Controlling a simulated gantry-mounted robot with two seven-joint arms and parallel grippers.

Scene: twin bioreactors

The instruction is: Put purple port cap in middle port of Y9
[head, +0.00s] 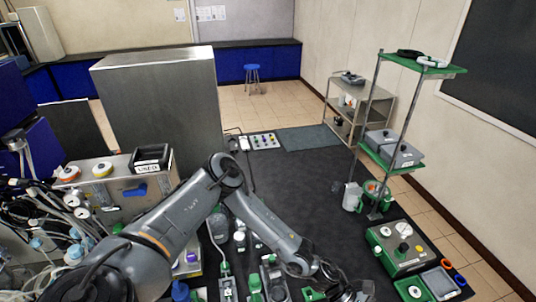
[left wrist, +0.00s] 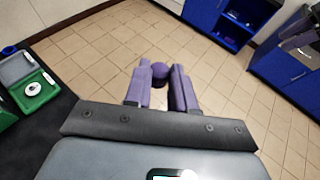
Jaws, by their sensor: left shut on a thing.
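My left arm reaches across the table in the head view, and its gripper (head: 347,292) is at the bottom edge, partly cut off. In the left wrist view the two fingers of my left gripper (left wrist: 160,88) are closed around a small round purple port cap (left wrist: 159,72), held over the tiled floor beyond the table edge. A small purple part (head: 191,257) shows on equipment left of centre in the head view. I cannot make out a Y9 label or its middle port; my arm hides part of that equipment. My right gripper is not in view.
A green-and-grey device (head: 401,247) and a green rack (head: 390,152) stand at the table's right side. A grey box (head: 160,105) and a crowded group of tubes and bottles fill the left. The table's back middle (head: 300,180) is clear.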

